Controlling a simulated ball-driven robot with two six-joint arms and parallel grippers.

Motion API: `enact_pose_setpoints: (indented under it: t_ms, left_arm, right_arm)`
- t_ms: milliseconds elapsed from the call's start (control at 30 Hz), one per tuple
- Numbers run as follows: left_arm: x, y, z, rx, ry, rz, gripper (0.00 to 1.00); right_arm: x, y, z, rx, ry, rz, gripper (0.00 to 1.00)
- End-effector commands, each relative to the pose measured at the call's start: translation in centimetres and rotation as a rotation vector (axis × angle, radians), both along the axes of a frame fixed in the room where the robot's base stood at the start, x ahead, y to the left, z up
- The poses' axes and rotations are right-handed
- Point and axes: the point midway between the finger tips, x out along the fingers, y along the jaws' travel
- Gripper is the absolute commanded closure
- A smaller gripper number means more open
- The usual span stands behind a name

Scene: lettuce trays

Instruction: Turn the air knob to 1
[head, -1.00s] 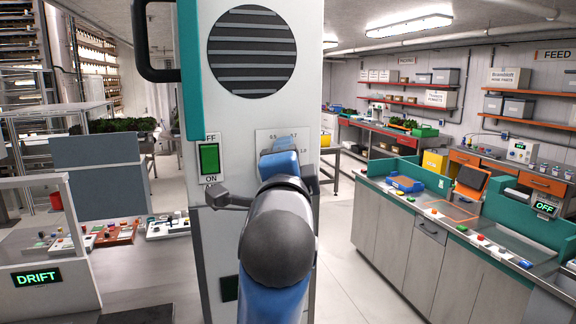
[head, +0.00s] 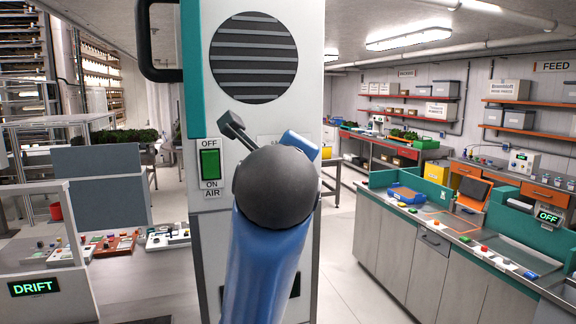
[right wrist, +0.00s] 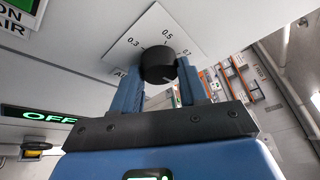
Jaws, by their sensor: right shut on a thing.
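The air knob (right wrist: 157,62) is a round black knob on a white scale plate (right wrist: 140,38) in the right wrist view. The marks 0.3, 0.5 and 0.7 are readable; no mark 1 can be read. A short pale line shows on the knob's lower face, pointing away from these three marks. My right gripper (right wrist: 160,78) is shut on the knob, one blue finger on each side. In the head view my right arm covers the knob and most of its plate. My left gripper is not in view.
The knob's plate is on a tall white cabinet (head: 207,240) with a round grille (head: 254,58) and a green OFF/ON air switch (head: 210,164). A black handle (head: 145,40) juts out at its upper left. Benches stand on both sides, with open floor at right.

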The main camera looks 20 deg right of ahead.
Motion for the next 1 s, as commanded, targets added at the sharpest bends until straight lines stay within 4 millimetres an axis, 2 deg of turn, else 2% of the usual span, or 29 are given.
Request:
enact_pose_setpoints:
  t_ms: [633,667,800,1000]
  left_arm:
    - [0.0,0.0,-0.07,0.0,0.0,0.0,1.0]
    - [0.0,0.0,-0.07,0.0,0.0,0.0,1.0]
    - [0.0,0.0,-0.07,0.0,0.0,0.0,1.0]
    - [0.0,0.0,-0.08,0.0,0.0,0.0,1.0]
  right_arm:
    - [0.0,-0.06,0.13,0.056,-0.001,-0.001,0.87]
    - [0.0,-0.06,0.13,0.056,-0.001,-0.001,0.54]
    - [0.0,-0.05,0.1,0.055,0.0,0.0,0.32]
    - [0.01,-0.03,0.05,0.055,0.001,-0.001,0.32]
